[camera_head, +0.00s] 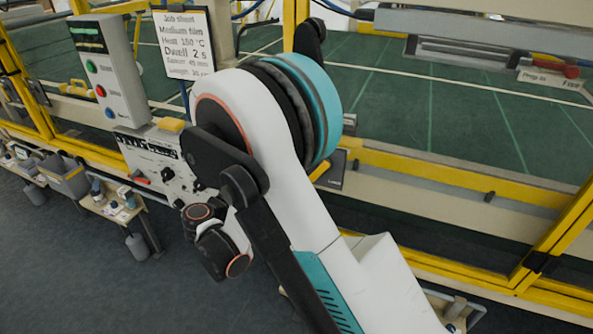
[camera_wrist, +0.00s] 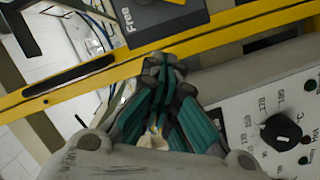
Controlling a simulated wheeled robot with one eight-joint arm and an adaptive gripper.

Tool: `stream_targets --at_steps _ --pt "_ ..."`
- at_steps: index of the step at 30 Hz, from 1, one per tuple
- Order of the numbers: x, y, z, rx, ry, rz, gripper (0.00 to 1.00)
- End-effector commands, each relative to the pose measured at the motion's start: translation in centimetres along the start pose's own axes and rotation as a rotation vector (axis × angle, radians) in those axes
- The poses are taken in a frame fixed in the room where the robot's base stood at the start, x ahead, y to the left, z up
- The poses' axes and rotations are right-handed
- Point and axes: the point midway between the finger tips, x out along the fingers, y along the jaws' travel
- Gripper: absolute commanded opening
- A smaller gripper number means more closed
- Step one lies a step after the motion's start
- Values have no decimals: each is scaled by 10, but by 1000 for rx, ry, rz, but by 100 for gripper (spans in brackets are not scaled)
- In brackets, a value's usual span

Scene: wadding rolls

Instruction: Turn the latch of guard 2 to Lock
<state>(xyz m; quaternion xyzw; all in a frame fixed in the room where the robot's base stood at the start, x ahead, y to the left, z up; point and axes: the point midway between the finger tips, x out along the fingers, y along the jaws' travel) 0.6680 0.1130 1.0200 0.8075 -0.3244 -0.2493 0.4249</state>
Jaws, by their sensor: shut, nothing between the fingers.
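In the wrist view a dark plate lettered "Free" (camera_wrist: 160,18) sits at the top, beside a yellow rail (camera_wrist: 225,33). It looks like part of a guard latch; its guard number and any "Lock" lettering are not in view. My gripper (camera_wrist: 164,62) has teal-padded fingers brought together, with nothing between them. The fingertips overlap the yellow rail in the picture, just below the plate; I cannot tell if they touch. In the head view a dark plate (camera_head: 335,172) shows partly behind my arm at the yellow rail. My gripper's fingers are hidden there.
A control panel with a black temperature dial (camera_wrist: 281,131) is close on the right in the wrist view. The head view shows a button box (camera_head: 106,75), a job sheet (camera_head: 187,42), yellow guard rails (camera_head: 450,192) and a red-handled part (camera_head: 552,66) at upper right.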

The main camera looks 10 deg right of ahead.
Motion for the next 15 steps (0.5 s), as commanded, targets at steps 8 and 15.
stream_targets --at_steps 8,15 --pt "40 0 2 1 -5 2 0" --pt "88 -1 3 1 -5 1 0"
